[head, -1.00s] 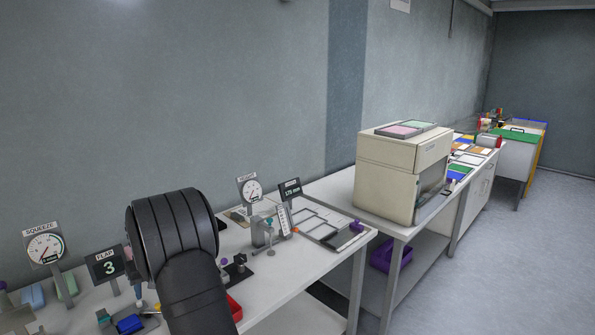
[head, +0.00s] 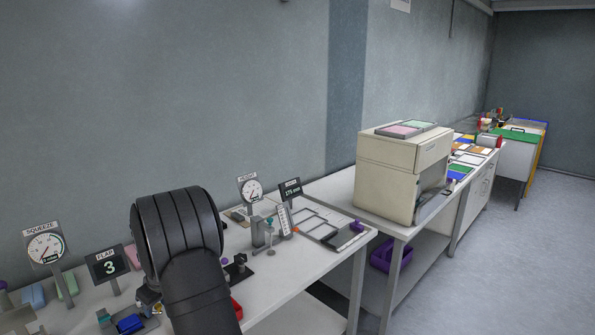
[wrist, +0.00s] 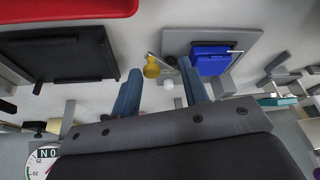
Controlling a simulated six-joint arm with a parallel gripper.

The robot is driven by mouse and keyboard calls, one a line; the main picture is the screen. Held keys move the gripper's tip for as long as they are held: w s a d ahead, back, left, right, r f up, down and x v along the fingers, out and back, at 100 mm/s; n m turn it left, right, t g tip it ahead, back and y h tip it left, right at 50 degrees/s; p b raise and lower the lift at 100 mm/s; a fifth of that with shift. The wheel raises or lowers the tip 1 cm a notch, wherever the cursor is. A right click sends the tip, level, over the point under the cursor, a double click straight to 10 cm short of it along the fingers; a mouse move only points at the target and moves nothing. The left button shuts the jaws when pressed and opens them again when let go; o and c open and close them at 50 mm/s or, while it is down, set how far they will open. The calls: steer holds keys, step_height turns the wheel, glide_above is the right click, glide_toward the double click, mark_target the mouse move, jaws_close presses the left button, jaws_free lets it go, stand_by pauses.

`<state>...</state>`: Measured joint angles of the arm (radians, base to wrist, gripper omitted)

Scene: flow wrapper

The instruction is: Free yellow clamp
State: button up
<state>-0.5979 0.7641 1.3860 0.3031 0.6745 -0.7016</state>
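The yellow clamp (wrist: 151,67) shows in the wrist view as a small yellow rounded knob beside a grey plate. My gripper (wrist: 159,68) has two blue fingers set apart, with the yellow knob appearing between their tips, nearer the left one. I see no finger closed on it; whether either touches it I cannot tell. A blue block (wrist: 211,59) sits on the grey plate (wrist: 250,45) just right of the fingers; it also shows in the head view (head: 130,324). In the head view my dark arm hides most of the gripper and the clamp area.
A red tray (wrist: 65,10) and a black plate (wrist: 60,55) lie left of the fingers in the wrist view. Dial signs marked SQUEEZE (head: 45,246) and FLAP (head: 108,265) stand left of my arm. A cream machine (head: 400,175) stands on the bench to the right.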

jaws_close()
steer(key=w+d+r, duration=0.1)
steer(key=d, duration=0.1)
steer(key=w+d+r+m+g, duration=0.1)
steer(key=d, duration=0.1)
steer(key=w+d+r+m+y, duration=0.1)
steer(key=d, duration=0.1)
steer(key=shift+w, duration=0.3)
steer(key=w+d+r+m+g+y, duration=0.1)
steer(key=w+d+r+y, duration=0.1)
steer(key=d+r, duration=0.2)
steer(key=shift+w+d+r, duration=0.15)
steer(key=shift+w+d, duration=0.2)
steer(key=shift+d, duration=0.4)
